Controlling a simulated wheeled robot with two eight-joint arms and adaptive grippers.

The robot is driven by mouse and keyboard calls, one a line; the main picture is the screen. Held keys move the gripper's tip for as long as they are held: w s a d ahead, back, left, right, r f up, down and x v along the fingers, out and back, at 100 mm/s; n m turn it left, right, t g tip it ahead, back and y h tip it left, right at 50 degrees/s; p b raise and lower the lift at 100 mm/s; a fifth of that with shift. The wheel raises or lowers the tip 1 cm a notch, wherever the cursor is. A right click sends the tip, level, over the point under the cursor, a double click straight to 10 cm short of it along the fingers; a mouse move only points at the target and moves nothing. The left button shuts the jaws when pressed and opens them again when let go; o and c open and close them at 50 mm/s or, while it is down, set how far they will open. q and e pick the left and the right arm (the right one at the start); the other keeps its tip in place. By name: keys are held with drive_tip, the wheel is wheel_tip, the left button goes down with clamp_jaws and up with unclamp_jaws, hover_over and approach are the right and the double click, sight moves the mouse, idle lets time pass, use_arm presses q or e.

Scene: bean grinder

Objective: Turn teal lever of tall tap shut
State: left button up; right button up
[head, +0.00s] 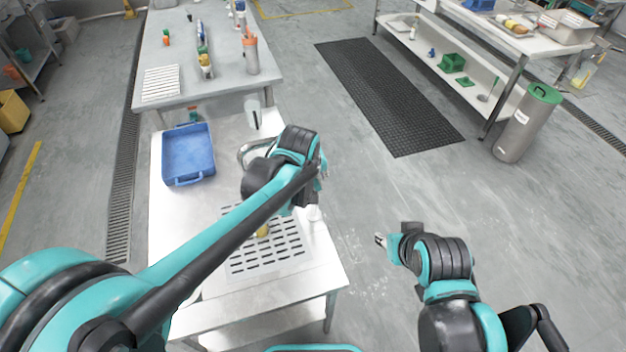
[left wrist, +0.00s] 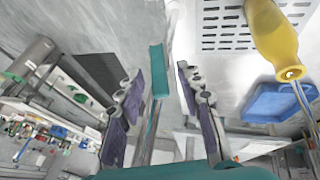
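The teal lever (left wrist: 158,70) shows in the left wrist view as an upright teal bar between the two finger pads of my left gripper (left wrist: 159,82). The pads stand apart with a gap on each side of the lever, so the gripper is open. In the head view my left forearm and wrist hide the lever and most of the tap; a curved metal pipe (head: 250,150) shows left of the wrist. A yellow handle (left wrist: 275,40) on a metal stem is at the upper right of the wrist view. My right gripper (head: 381,240) hangs over the floor, small, its opening unclear.
A blue tray (head: 188,155) sits on the left of the steel table. The floor right of the table is clear around my right arm.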

use_arm(q)
drive_tip(key=shift+f, duration=0.1)
clamp_jaws()
drive_tip(key=shift+w+d+r+g+y+p, duration=0.15)
drive_tip(key=shift+d+y+p, duration=0.15)
drive_tip(key=shift+y+p, duration=0.1)
drive_tip(key=shift+w+d+r+g+y+p, duration=0.1)
drive_tip(key=shift+d+r+g+y+p, duration=0.05)
drive_tip(key=shift+d+y+p, duration=0.2)
drive_tip(key=shift+w+d+f+m+y, duration=0.15)
drive_tip(key=shift+d+m+y, duration=0.15)
drive_tip(key=shift+y, duration=0.45)
